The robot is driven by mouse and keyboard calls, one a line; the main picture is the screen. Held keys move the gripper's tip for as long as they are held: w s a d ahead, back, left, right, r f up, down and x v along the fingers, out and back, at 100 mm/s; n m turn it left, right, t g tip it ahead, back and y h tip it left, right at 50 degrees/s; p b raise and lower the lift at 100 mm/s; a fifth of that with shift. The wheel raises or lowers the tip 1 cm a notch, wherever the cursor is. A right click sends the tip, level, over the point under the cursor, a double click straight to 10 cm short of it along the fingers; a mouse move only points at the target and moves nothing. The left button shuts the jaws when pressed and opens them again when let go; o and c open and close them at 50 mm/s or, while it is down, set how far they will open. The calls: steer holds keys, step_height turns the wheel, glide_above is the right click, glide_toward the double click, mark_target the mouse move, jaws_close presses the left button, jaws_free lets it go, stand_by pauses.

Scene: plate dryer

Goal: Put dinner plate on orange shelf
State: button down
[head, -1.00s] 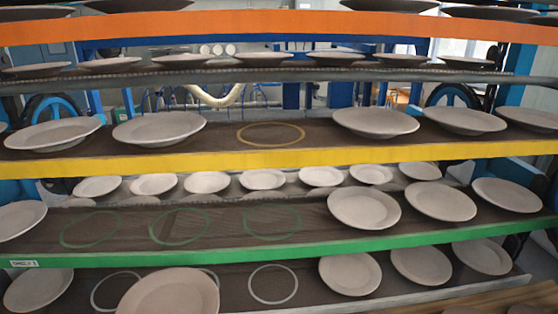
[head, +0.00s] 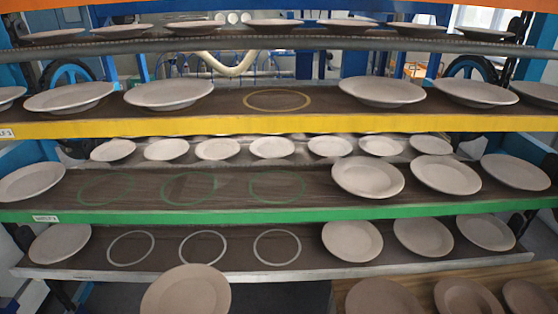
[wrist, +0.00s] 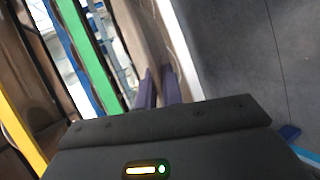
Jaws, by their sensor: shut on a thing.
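A beige dinner plate (head: 187,292) shows at the bottom of the head view, in front of the rack and cut off by the frame edge. In the wrist view, my gripper (wrist: 160,88) has its two purple fingers shut on a plate seen edge-on (wrist: 148,30). My gripper does not show in the head view. The orange shelf (head: 40,10) is at the very top of the head view; only parts of its front edge show and its surface is out of view.
Below it, the yellow shelf (head: 270,125) and green shelf (head: 300,214) hold plates and have empty ring marks. A lower grey shelf (head: 280,272) has several empty white rings. A wooden table (head: 440,285) with plates stands at the bottom right.

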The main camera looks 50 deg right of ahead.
mark_target(146, 312)
steer(key=w+a+f+n+t+y, duration=0.2)
steer(key=w+f+n+t+y, duration=0.4)
steer(key=f+n+t, duration=0.3)
steer(key=shift+w+d+r+n+t+y, duration=0.25)
steer(key=shift+w+d+r+n+y, duration=0.4)
steer(key=shift+r+n+y, duration=0.4)
steer(key=shift+w+d+r+n+t+y, duration=0.3)
steer(key=shift+w+d+r+n+y, duration=0.2)
steer(key=shift+w+r+n+y, duration=0.55)
steer(key=shift+w+d+r+n+t+y, duration=0.3)
steer(key=shift+d+r+n+y, duration=0.4)
steer(key=shift+n+y, duration=0.65)
steer(key=shift+w, duration=0.1)
